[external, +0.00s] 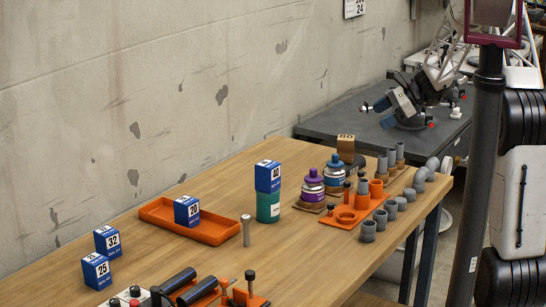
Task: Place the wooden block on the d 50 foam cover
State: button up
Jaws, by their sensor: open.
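A tan, wood-coloured block (346,140) stands at the far end of the wooden table, behind the purple and blue cans. Its number is too small to read surely, and its front is dark. I cannot single out the d 50 foam cover; dark tubes (178,280) lie at the near edge, but no size shows on them. What looks like my gripper (377,115) is over the dark bench beyond the table, beyond and to the right of the block. Its small pale tips are apart, with nothing visible between them.
Blue boxes marked 20 (187,211), 32 (107,241) and 25 (96,271) are at left; 20 is in an orange tray (153,216). Box 40 (268,177) tops a teal container (268,207). Grey fittings (368,231) line the right edge.

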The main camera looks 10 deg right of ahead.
jog(key=s+a+r+n+g+h, duration=0.15)
jog(key=s+r+n, duration=0.35)
jog(key=s, duration=0.8)
jog(key=s+a+r+n+h, duration=0.1)
jog(key=s+r+n+h, duration=0.25)
jog(key=s+r, duration=0.65)
jog(key=s+d+f+n+h, duration=0.1)
jog(key=s+n+h, duration=0.1)
jog(key=s, duration=0.7)
jog(key=s+d+f+n+t+h, duration=0.1)
jog(key=s+n, duration=0.3)
jog(key=s, duration=0.6)
jog(key=s+d+f+n+h, duration=0.1)
jog(key=s+d+n+h, duration=0.1)
jog(key=s, duration=0.8)
jog(key=shift+s+d+n+h, duration=0.25)
jog(key=shift+d+n+h, duration=0.05)
jog(key=shift+n+h, duration=0.25)
